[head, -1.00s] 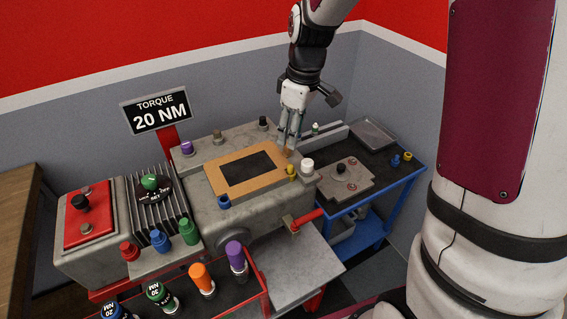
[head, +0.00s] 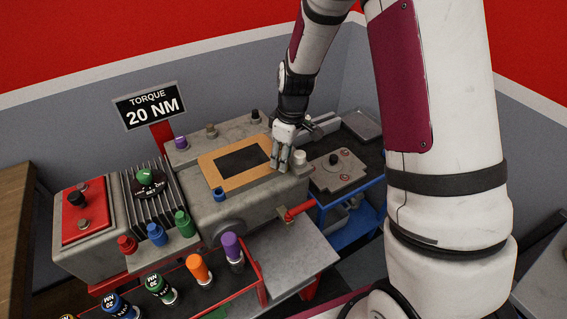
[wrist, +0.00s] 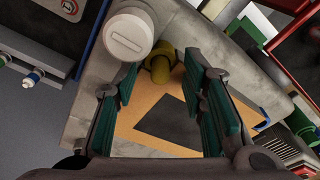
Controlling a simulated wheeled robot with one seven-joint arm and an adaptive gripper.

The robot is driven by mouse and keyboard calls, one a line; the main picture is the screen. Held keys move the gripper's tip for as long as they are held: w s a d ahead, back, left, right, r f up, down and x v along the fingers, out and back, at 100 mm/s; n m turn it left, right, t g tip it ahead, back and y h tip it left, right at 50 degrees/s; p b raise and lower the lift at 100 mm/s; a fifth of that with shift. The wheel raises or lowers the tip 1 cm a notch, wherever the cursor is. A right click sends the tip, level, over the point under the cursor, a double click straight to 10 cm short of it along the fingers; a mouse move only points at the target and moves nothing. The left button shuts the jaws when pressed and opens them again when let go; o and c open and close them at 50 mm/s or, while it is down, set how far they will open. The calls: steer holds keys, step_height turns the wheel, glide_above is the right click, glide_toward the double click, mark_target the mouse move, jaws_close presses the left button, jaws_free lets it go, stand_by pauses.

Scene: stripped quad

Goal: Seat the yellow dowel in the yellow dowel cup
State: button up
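A short yellow piece (wrist: 160,68), which looks like the yellow dowel, stands at a corner of the grey block by the tan-framed dark panel. In the wrist view it shows beyond and between my gripper's fingers. My gripper (wrist: 162,88) is open, with a clear gap between its green pads. I cannot tell whether the pads reach the yellow piece. In the head view my gripper (head: 279,168) points down over that corner and hides the yellow piece. I cannot make out a separate yellow dowel cup now; my arm covers part of the blue cart.
A white capped post (head: 299,158) stands close beside my gripper; its cap (wrist: 128,33) is large in the wrist view. The grey block (head: 240,205) also carries blue (head: 219,193) and purple (head: 181,143) pieces. A red handle (head: 298,210) sticks out below. The blue cart (head: 372,195) stands right.

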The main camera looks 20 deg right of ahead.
jaws_close()
steer(key=shift+r, duration=0.1)
steer(key=shift+r, duration=0.35)
steer(key=r, duration=0.2)
steer(key=shift+s+r+b, duration=0.25)
steer(key=shift+r+b, duration=0.1)
steer(key=shift+r, duration=0.05)
steer(key=s+a+r, duration=0.1)
steer(key=s, duration=1.4)
steer(key=shift+s, duration=0.35)
